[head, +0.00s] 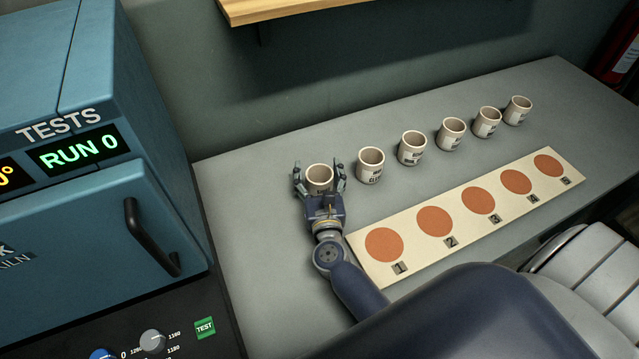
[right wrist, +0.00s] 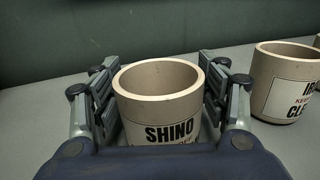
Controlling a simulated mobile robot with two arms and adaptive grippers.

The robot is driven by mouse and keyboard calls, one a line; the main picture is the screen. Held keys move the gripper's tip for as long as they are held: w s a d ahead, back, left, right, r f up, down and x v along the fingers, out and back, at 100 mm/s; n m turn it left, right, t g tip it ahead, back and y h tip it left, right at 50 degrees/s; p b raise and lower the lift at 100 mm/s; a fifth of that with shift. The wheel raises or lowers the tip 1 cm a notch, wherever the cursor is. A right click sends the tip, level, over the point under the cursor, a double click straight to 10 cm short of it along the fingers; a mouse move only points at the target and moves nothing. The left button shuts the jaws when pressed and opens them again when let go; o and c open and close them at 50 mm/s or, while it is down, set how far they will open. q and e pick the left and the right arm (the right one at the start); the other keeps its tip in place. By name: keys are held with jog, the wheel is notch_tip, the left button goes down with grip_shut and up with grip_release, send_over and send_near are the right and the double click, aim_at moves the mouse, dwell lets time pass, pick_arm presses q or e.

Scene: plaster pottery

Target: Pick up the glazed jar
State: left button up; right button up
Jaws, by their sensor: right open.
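Several beige jars with printed labels stand in a slanting row on the grey table. The leftmost jar (head: 319,176) is between the fingers of my right gripper (head: 320,180). In the right wrist view this jar (right wrist: 160,108) stands upright and its label reads "SHINO"; the lower part of the label is hidden by my gripper. My right gripper (right wrist: 160,105) is open, with one finger on each side of the jar. I cannot tell whether the fingers touch it. My left gripper is not in view.
The neighbouring jar (head: 370,165) stands close to the right of my right gripper. A cream board (head: 365,268) with numbered orange circles lies in front of the row. The blue kiln (head: 85,215) stands at the left. A wooden shelf (head: 300,8) hangs on the wall.

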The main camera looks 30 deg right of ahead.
jog(key=shift+x, duration=0.8)
jog(key=shift+c, duration=0.6)
jog(key=c, duration=1)
jog(key=shift+c, duration=1)
